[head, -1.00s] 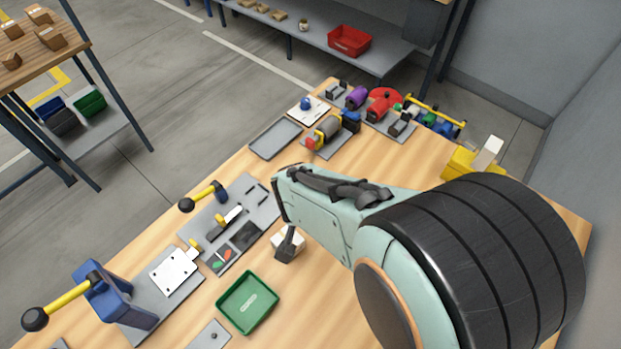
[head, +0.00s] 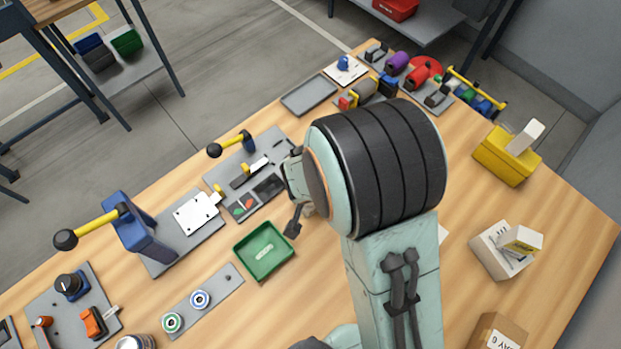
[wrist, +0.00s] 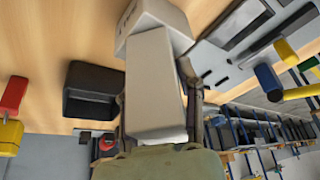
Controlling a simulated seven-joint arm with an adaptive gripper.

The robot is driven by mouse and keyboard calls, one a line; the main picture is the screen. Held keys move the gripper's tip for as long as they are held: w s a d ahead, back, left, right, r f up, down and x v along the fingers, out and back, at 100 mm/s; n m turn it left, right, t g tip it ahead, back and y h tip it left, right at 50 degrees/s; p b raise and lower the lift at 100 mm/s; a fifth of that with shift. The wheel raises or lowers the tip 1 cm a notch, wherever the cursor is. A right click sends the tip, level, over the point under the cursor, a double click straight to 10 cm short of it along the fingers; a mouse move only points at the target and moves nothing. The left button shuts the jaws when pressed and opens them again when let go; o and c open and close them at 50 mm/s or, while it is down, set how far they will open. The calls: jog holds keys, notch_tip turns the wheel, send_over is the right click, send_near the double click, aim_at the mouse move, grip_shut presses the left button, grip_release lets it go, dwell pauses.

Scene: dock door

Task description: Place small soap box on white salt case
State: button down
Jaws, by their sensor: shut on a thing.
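My gripper (wrist: 154,88) is shut on a plain off-white box (wrist: 155,72), which I take as the small soap box. A finger lies along each side of it in the wrist view. A second white box (wrist: 158,14) shows just past its far end, likely the white salt case; I cannot tell whether the two touch. In the head view my gripper (head: 297,212) points down above the table behind my arm. Only a small pale patch (head: 309,208) shows beside its dark finger, and I cannot tell which box that is.
A green tray (head: 263,251) lies just left of and below the gripper. A grey tool board (head: 228,187) and a blue press with a yellow lever (head: 135,225) stand further left. A yellow block (head: 507,155) and a white holder (head: 492,252) stand right. A black bin (wrist: 92,92) shows in the wrist view.

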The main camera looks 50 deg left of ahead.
jog(key=shift+f, duration=0.1)
jog(key=c, duration=0.7)
grip_release()
jog(key=v, duration=1.2)
jog(key=w+d+r+m+h, duration=0.1)
jog(key=w+d+r+m, duration=0.15)
jog(key=d, duration=0.55)
jog(key=w+d+r+m+h, duration=0.1)
jog(key=w+d+r+m, duration=0.2)
jog(key=d, duration=0.5)
jog(key=s+d+r+m+g, duration=0.1)
jog(key=s+d, duration=0.2)
jog(key=d, duration=0.4)
jog(key=s+d+r+m+g, duration=0.1)
jog(key=s+d+r+g, duration=0.1)
jog(key=s+d, duration=0.2)
jog(key=d, duration=0.2)
jog(key=shift+d+r, duration=0.15)
jog(key=shift+d, duration=0.25)
